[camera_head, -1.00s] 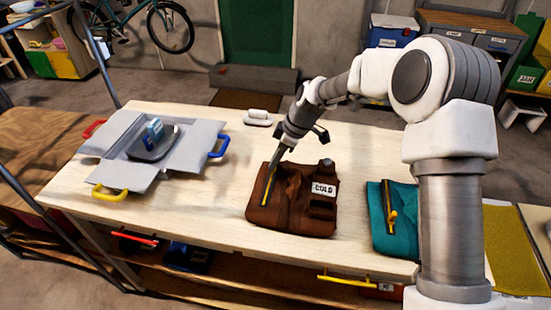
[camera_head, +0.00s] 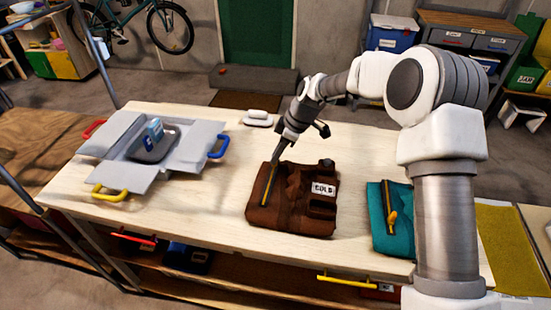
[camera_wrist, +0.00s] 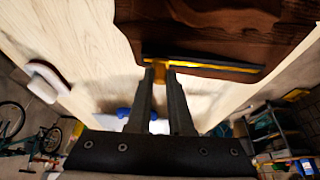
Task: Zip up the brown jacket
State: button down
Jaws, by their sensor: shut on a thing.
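The brown jacket (camera_head: 290,215) lies folded flat on the light wooden table, with a white label on its right half. Its yellow zipper strip (camera_head: 269,187) runs along the left side. In the wrist view the zipper strip (camera_wrist: 215,67) crosses the dark brown cloth (camera_wrist: 215,30). My gripper (camera_head: 275,164) is at the far end of the strip, and in the wrist view its fingertips (camera_wrist: 161,70) are close together near the strip's left end. They are shut on a small orange zipper pull (camera_wrist: 159,74), partly hidden between them.
A teal garment (camera_head: 378,222) with its own yellow zipper lies to the right, partly behind my arm. A grey open box (camera_head: 188,153) with coloured handles stands at the left. A small white object (camera_head: 257,117) lies behind the jacket. Bare table lies between box and jacket.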

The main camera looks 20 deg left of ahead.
jog(key=shift+w, duration=0.8)
jog(key=c, duration=0.8)
grip_release()
jog(key=shift+r, duration=0.1)
jog(key=v, duration=1.7)
